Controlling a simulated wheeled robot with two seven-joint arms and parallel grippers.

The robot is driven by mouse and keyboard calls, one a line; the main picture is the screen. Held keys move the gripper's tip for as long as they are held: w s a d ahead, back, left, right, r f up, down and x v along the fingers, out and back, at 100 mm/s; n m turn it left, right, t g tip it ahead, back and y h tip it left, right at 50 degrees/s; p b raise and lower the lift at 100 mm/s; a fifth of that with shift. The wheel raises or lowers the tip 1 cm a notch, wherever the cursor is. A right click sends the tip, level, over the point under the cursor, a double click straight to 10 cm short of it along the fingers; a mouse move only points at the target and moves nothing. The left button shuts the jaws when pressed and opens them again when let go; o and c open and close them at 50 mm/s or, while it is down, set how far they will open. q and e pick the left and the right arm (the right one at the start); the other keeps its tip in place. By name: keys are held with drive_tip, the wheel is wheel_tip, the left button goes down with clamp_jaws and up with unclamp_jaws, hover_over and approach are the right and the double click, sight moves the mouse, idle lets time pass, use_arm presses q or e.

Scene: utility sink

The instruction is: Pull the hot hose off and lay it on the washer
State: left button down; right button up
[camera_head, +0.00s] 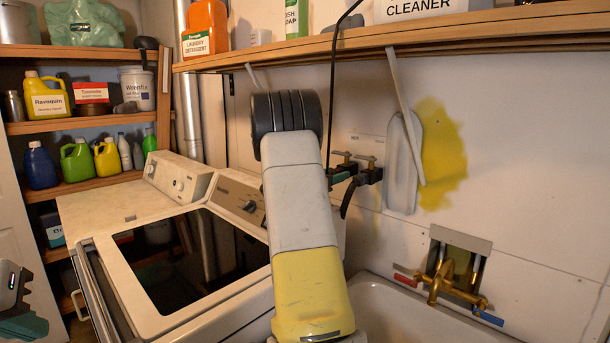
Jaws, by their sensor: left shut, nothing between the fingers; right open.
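The washer (158,322) is white with a dark glass lid and stands at left centre. Two brass-handled valves (368,160) are on the wall behind it. A black hose (348,205) bends down from the right valve's dark fitting. The left valve's fitting and hose are mostly hidden by my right arm and gripper, and I cannot tell which hose is hot. My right gripper (350,178), dark with a teal part, is open right by the valves; its contact with a hose cannot be made out. My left gripper (22,322), partly cut off at the left edge, is shut and empty.
A wooden shelf (460,32) with bottles runs above the valves. A thin black line (332,90) hangs in front of it. A sink (400,318) with a brass faucet (440,285) is at right. Shelves of bottles (80,118) stand at left. The washer top is clear.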

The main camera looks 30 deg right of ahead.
drive_tip(key=shift+c, duration=0.2)
idle(0.7)
clamp_jaws()
drive_tip(key=shift+a, duration=0.1)
drive_tip(key=shift+v, duration=2.95)
